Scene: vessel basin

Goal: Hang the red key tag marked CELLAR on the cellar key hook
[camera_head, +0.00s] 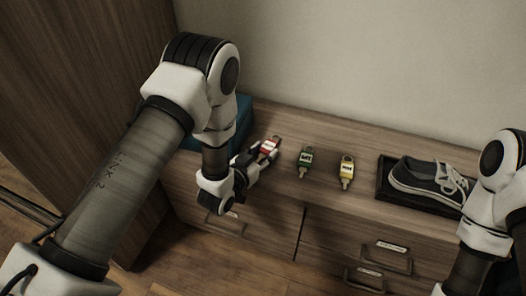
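The red key tag (269,146) with a white label lies on the wooden cabinet top, to the left of the other tags. Its lettering is too small to read. My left gripper (265,159) is at the near side of the red tag, with its two fingers spread apart. The fingertips are close to the tag's lower end; whether they touch it I cannot tell. My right arm comes in at the right edge, and its gripper is outside the picture. No key hook shows in this view.
A green tag (305,159) and a yellow tag (346,170) lie to the right of the red one. A dark tray (388,185) holds a grey sneaker (420,178). A teal box (205,132) stands behind my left arm. Drawers with handles (386,258) are below.

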